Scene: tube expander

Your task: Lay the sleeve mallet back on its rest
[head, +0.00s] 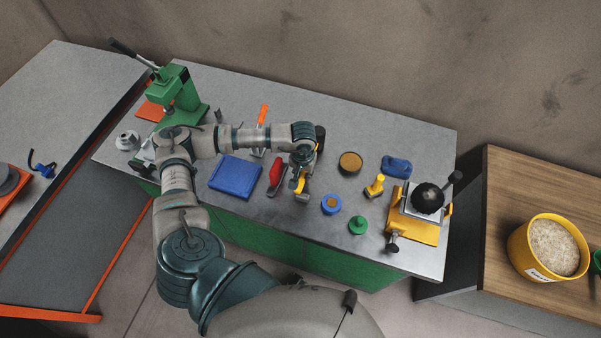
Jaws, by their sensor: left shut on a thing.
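My left gripper (302,172) is over the middle of the grey bench, seen from above, and is shut on the sleeve mallet. A dark rounded piece, which looks like the mallet's head (320,137), shows just beyond my wrist. My wrist hides most of the mallet. A small yellow and grey piece (300,184) shows below the gripper; I cannot tell whether it belongs to the mallet or to a rest. I cannot make out the mallet's rest clearly. My right gripper is not in view.
A red-handled tool (277,172) and a blue tray (236,177) lie left of the gripper. An orange-handled tool (263,114) stands behind. A green press (178,95) is far left. Round tins, a yellow fitting (375,186) and a yellow-based device (415,226) stand right.

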